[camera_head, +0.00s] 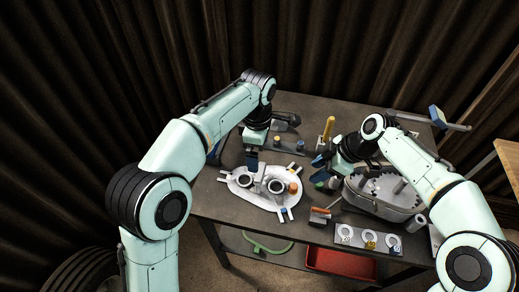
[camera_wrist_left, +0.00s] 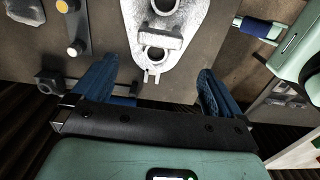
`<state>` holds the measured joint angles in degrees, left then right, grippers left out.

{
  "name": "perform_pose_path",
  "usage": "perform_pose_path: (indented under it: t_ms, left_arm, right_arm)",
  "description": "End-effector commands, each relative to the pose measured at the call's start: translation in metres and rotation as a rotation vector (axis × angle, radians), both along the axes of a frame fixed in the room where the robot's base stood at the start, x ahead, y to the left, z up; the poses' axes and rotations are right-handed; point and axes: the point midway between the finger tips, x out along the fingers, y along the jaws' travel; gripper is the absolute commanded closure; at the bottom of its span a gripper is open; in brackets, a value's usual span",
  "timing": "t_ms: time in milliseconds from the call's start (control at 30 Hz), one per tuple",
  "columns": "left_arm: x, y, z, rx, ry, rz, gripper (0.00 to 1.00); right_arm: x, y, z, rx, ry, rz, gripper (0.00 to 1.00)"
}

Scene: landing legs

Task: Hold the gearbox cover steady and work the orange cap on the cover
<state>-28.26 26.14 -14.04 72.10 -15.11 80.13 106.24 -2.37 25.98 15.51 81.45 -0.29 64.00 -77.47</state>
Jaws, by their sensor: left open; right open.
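The pale grey gearbox cover (camera_head: 262,199) lies on the dark table in the head view, with two round raised openings. The orange cap (camera_head: 293,188) sits at its right side. My left gripper (camera_head: 251,160) is over the cover's back left part. In the left wrist view, the cover (camera_wrist_left: 190,25) lies beyond and between the widely spread blue fingers of my left gripper (camera_wrist_left: 152,88), with nothing held. The orange cap does not show there. My right gripper (camera_head: 319,168) is open and empty, to the right of and behind the cap, apart from it.
A grey gearbox housing (camera_head: 405,210) stands to the right, close to my right arm. A plate with several rings (camera_head: 367,240) lies at the front right edge. An orange-handled tool (camera_head: 320,211) lies right of the cover. A yellow-handled tool (camera_head: 328,126) stands behind. A red bin (camera_head: 340,262) is below.

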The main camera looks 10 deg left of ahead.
Motion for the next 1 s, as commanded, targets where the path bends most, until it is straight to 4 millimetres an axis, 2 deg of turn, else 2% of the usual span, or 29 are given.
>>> perform_pose_path:
  t_ms: [133, 233, 700, 833, 1000]
  left_arm:
    - [0.000, -0.005, -0.005, 0.009, -0.002, 0.008, 0.00]
    - [0.000, -0.004, -0.018, 0.010, 0.000, 0.008, 0.00]
    - [-0.001, -0.004, -0.106, 0.008, 0.000, 0.008, 0.00]
    - [0.000, -0.004, -0.122, 0.007, -0.001, 0.007, 0.00]
    - [0.000, -0.004, -0.131, 0.006, -0.003, 0.007, 0.00]
  right_arm:
    - [0.000, 0.000, 0.000, 0.000, 0.000, 0.000, 0.57]
    - [0.000, 0.000, 0.000, 0.000, 0.000, 0.000, 0.57]
    - [0.000, 0.000, 0.000, 0.000, 0.000, 0.000, 0.57]
    - [0.000, 0.000, 0.000, 0.000, 0.000, 0.000, 0.57]
    - [0.000, 0.000, 0.000, 0.000, 0.000, 0.000, 0.57]
